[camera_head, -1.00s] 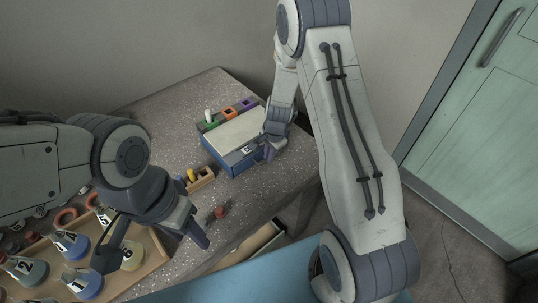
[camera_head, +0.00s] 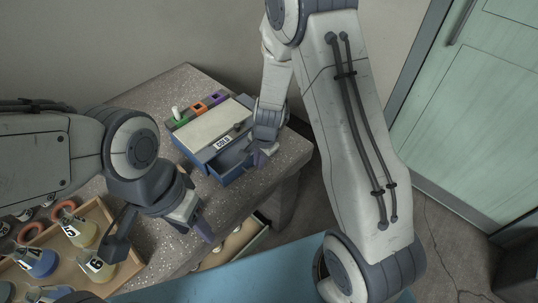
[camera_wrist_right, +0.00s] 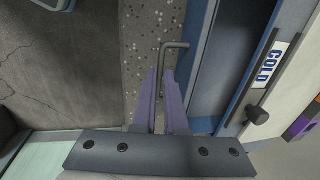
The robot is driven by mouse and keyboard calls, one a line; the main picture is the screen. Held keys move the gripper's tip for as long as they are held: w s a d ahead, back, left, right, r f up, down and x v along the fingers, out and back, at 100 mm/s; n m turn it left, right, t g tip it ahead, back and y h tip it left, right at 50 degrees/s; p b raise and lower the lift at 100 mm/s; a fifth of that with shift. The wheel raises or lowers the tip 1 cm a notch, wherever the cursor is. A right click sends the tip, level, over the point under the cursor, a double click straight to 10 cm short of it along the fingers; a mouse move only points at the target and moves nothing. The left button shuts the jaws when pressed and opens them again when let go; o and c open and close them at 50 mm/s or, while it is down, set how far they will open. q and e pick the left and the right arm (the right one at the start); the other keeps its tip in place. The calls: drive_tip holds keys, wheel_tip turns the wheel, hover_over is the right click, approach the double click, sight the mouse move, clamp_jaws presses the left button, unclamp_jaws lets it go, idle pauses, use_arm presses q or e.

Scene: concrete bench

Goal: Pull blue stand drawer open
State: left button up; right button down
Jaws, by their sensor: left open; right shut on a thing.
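The blue stand (camera_head: 188,150) with a pale top and a COLD label (camera_head: 222,142) sits on the bench. Its blue drawer (camera_head: 232,174) stands part way out towards the bench's front edge, with a gap showing behind its front. My right gripper (camera_head: 262,155) is at the drawer front. In the right wrist view its purple fingers (camera_wrist_right: 165,100) are shut on the bent metal drawer handle (camera_wrist_right: 171,45). The label (camera_wrist_right: 268,62) and the open drawer gap show to their right. My left gripper (camera_head: 192,222) is open and empty above the bench's front edge.
Green, orange and purple blocks (camera_head: 200,107) line the stand's back. A wooden tray (camera_head: 125,268) with several numbered flasks and red rings is at lower left. A lower open bench drawer (camera_head: 238,243) juts out below the edge. Pale green doors (camera_head: 480,100) stand at right.

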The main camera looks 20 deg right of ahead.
use_arm(q)
drive_tip(key=shift+d+f, duration=0.15)
drive_tip(key=shift+d, duration=0.2)
use_arm(e)
drive_tip(key=shift+s+d, duration=0.15)
drive_tip(key=shift+s, duration=0.35)
drive_tip(key=c, duration=1)
unclamp_jaws()
drive_tip(key=shift+o, duration=0.2)
use_arm(q)
wheel_tip(320, 180, up, 5)
drive_tip(key=p, duration=0.4)
drive_tip(key=shift+f+p, duration=0.1)
drive_tip(key=shift+p, duration=0.3)
use_arm(e)
wheel_tip(320, 180, up, 10)
drive_tip(key=s, duration=0.1)
drive_tip(key=shift+s+d+r, duration=0.15)
drive_tip(key=shift+s+d, duration=0.2)
drive_tip(key=shift+d, duration=0.1)
